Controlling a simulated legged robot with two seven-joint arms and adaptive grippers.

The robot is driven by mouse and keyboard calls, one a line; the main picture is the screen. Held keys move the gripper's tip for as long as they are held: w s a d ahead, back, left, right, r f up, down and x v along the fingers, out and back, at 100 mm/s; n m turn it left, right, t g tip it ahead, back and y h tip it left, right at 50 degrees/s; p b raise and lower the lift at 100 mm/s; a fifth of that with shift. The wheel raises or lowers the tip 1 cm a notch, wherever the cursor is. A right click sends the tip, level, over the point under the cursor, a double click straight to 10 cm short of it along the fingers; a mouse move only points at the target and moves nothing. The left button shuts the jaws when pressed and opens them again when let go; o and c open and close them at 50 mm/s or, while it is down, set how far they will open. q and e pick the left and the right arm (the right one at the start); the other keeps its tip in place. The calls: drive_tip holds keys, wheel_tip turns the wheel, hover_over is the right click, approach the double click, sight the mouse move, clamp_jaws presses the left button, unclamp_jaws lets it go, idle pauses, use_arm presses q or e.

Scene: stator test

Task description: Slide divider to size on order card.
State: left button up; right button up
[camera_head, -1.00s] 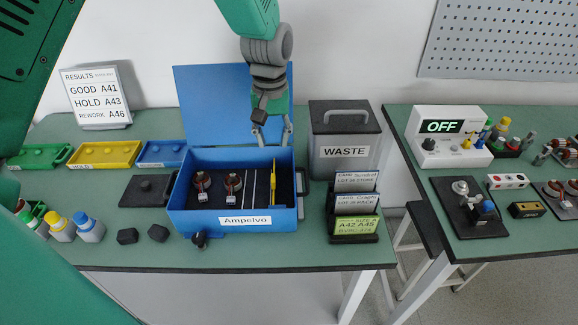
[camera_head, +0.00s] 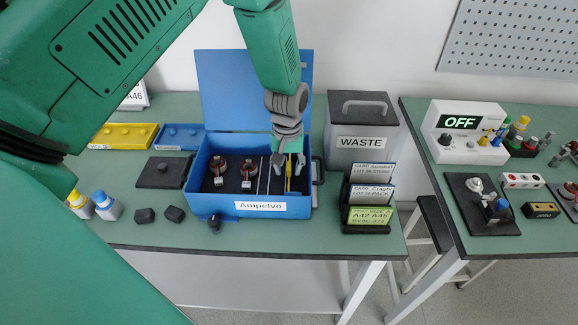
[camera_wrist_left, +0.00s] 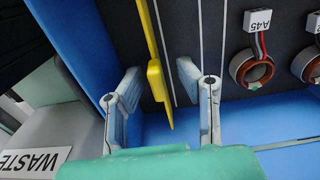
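The yellow divider (camera_wrist_left: 158,80) stands upright inside the blue box (camera_head: 208,203), near its right end. It also shows in the head view (camera_head: 289,178). My left gripper (camera_wrist_left: 157,90) is open, with one finger on each side of the divider's tab; a gap shows on both sides. In the head view the left gripper (camera_head: 288,165) reaches down into the box from above. The green order card (camera_head: 370,217) in the front of the card rack reads "SIZE" and "A42 A45"; its small print is hard to read. My right gripper is not in view.
Two copper stators (camera_head: 217,168) sit in the box, left of thin pale slot lines (camera_head: 259,178); one tag reads A45 (camera_wrist_left: 258,21). The box's raised lid (camera_head: 225,90) stands behind. The waste bin (camera_head: 361,125) and card rack (camera_head: 366,229) stand close on the right.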

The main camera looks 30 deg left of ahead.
use_arm(q)
drive_tip(key=shift+a+f, duration=0.1)
drive_tip(key=shift+a, duration=0.05)
drive_tip(key=shift+d, duration=0.3)
clamp_jaws()
drive_tip(key=shift+d, duration=0.25)
drive_tip(key=s+a, duration=0.1)
drive_tip(key=a, duration=0.1)
drive_tip(key=s+a+p, duration=0.1)
drive_tip(key=s+a, duration=0.1)
drive_tip(key=a, duration=0.1)
drive_tip(key=s+a+p, duration=0.1)
drive_tip(key=a, duration=0.2)
drive_tip(key=shift+s, duration=0.25)
drive_tip(key=shift+d, duration=0.15)
unclamp_jaws()
drive_tip(key=shift+w+d, duration=0.1)
drive_tip(key=shift+d, duration=0.05)
